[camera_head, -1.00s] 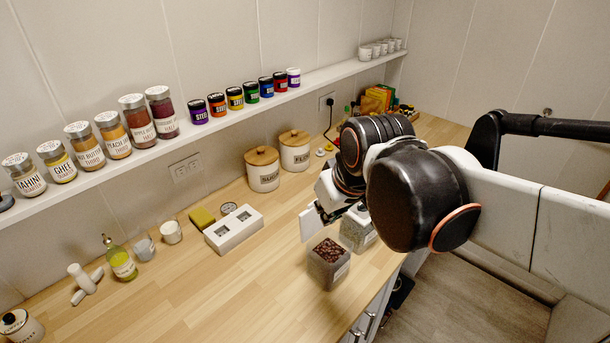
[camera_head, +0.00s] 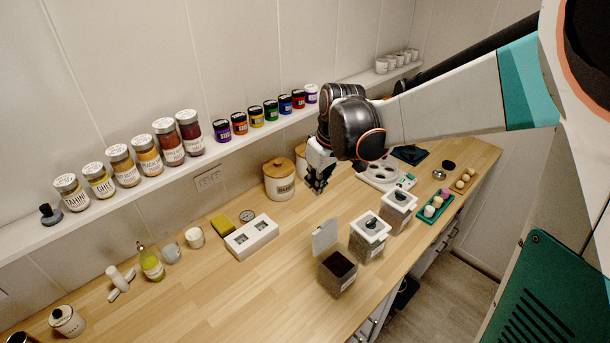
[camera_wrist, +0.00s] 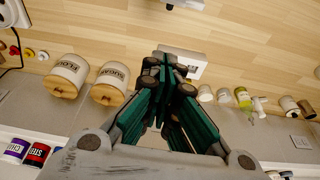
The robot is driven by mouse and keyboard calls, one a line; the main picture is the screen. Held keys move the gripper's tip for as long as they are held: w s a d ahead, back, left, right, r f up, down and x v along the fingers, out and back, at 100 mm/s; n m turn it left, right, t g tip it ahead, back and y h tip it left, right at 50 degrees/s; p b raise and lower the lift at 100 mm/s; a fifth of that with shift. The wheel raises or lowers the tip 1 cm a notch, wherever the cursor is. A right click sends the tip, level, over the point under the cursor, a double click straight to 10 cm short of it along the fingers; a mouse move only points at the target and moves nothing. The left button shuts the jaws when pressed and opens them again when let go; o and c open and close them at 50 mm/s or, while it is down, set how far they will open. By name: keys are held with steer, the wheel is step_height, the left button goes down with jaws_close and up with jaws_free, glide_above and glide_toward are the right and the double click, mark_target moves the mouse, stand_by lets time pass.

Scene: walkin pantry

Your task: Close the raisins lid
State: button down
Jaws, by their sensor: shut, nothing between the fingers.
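The clear raisins container (camera_head: 338,273), with dark contents, stands near the counter's front edge. Its pale lid (camera_head: 325,237) stands upright, hinged open on the container's left back side. My gripper (camera_head: 318,186) is shut and empty, behind the container towards the wall and above the counter near the canisters. It is apart from the lid. In the wrist view its green fingers (camera_wrist: 172,72) are together over the counter. The raisins label cannot be read from here.
Two similar containers with white lids, one nearer (camera_head: 369,236) and one farther (camera_head: 397,211), stand to the right, both closed. A white two-slot box (camera_head: 251,237) and wood-lidded canisters (camera_head: 279,182) are behind. A jar-lined shelf (camera_head: 120,205) runs along the wall.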

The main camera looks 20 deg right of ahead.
mark_target(325, 235)
step_height(325, 235, down, 9)
steer(key=s, duration=0.1)
steer(key=shift+s+d+b, duration=0.2)
steer(key=shift+d+b, duration=0.1)
steer(key=shift+d, duration=0.05)
steer(key=shift+s+r, duration=0.1)
stand_by(0.5)
